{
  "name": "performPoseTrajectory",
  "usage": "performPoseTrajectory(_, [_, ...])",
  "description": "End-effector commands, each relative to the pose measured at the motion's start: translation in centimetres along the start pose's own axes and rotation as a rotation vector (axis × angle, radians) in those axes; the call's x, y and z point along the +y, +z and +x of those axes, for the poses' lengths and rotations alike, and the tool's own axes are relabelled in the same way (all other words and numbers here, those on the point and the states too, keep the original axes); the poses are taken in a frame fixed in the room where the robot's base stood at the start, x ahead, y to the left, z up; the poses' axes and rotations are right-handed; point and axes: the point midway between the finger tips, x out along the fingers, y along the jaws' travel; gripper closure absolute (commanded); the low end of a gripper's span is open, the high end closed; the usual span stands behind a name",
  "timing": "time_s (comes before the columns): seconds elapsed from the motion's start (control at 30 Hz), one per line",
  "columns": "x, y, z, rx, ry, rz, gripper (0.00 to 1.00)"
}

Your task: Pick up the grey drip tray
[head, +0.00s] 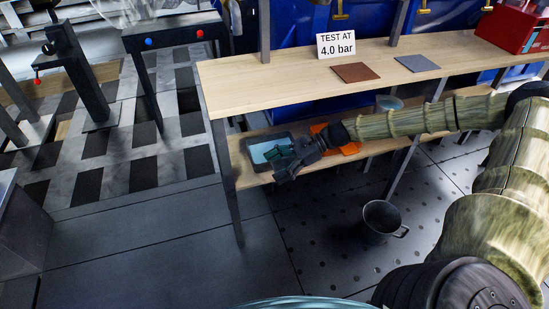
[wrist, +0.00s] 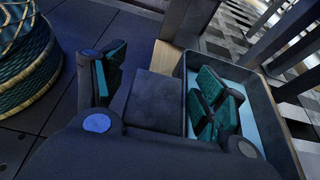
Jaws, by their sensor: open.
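The grey drip tray (head: 249,147) is a shallow rectangular tray with a pale blue inside. It sits on the lower wooden shelf at the left end of the bench. In the wrist view its rim and wall (wrist: 262,78) show on the right. My gripper (head: 279,163) is open and empty at the tray's near side. In the wrist view my gripper (wrist: 160,78) has one teal-padded finger over the tray's inside and the other outside it. Whether either finger touches the tray I cannot tell. My gripper hides part of the tray.
The lower shelf (head: 243,178) lies beneath the bench top (head: 250,88), with a dark leg (head: 229,195) near the tray. A dark bucket (head: 382,220) stands on the floor. The front left floor is clear.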

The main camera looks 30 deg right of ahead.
Motion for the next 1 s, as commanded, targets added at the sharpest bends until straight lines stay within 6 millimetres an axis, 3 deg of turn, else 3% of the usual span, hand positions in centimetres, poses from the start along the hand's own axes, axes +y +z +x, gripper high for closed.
performPoseTrajectory(0.1, [0.0,0.1,0.0,0.0,0.0,0.0,0.29])
performPoseTrajectory(0.5, [0.0,0.1,-0.1,0.0,0.0,0.0,1.0])
performPoseTrajectory(0.8, [0.0,0.3,-0.1,-0.001,0.0,-0.002,1.0])
performPoseTrajectory(1.0, [-0.1,1.5,-0.3,-0.001,0.004,-0.003,1.0])
